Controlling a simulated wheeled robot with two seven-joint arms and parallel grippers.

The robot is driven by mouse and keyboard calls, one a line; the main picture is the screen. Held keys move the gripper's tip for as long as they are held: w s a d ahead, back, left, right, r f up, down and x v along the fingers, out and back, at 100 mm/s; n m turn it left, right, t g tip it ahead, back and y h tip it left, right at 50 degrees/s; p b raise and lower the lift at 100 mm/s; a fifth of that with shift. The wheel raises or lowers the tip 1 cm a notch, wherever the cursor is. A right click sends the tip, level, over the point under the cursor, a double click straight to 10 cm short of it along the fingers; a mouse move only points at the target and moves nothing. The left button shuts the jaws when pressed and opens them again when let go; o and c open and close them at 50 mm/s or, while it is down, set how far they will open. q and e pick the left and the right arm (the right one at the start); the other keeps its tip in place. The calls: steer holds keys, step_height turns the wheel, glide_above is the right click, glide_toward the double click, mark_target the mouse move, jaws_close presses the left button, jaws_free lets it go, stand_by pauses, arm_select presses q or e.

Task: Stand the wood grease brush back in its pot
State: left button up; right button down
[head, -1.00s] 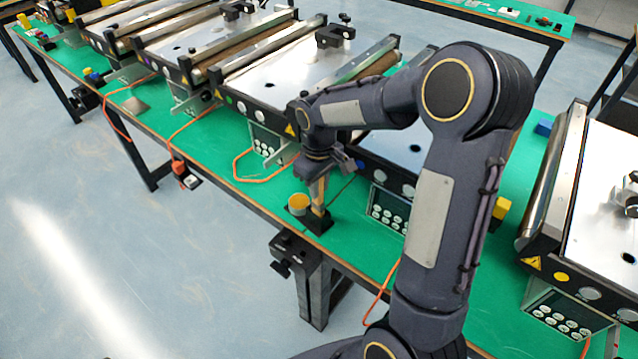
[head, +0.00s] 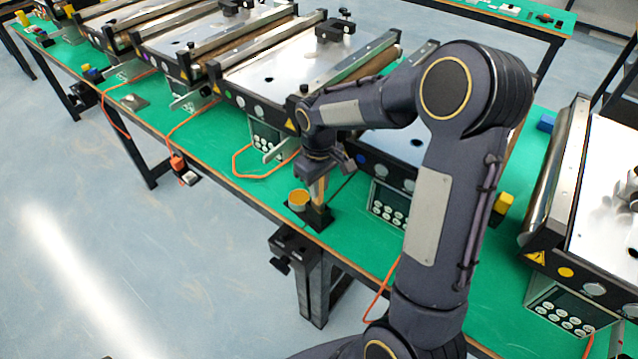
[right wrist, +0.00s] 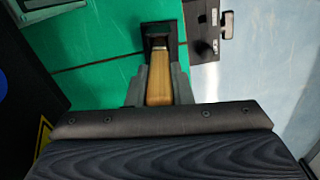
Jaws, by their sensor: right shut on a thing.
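The grease brush has a light wood handle (head: 319,189) and stands about upright. My right gripper (head: 320,174) is shut on this handle from above. In the right wrist view the handle (right wrist: 159,85) lies between the fingers (right wrist: 158,86), with a metal band at its lower end. That end meets a black square holder (right wrist: 170,27) on the green table. The holder also shows in the head view (head: 321,221). I cannot tell how deep the brush sits in it. A small round tin with a yellow-orange top (head: 299,199) stands close to the left. My left gripper is out of view.
A mini conveyor with a keypad box (head: 388,205) stands close right of the brush on the green table (head: 345,240). An orange cable (head: 237,163) lies to the left. The table's front edge, with a black clamp (head: 288,250), is near.

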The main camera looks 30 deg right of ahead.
steer(key=c, duration=0.6)
jaws_free()
steer(key=shift+c, duration=0.2)
steer(key=shift+r, duration=0.1)
steer(key=shift+r+p, duration=3.15)
steer(key=shift+r, duration=0.85)
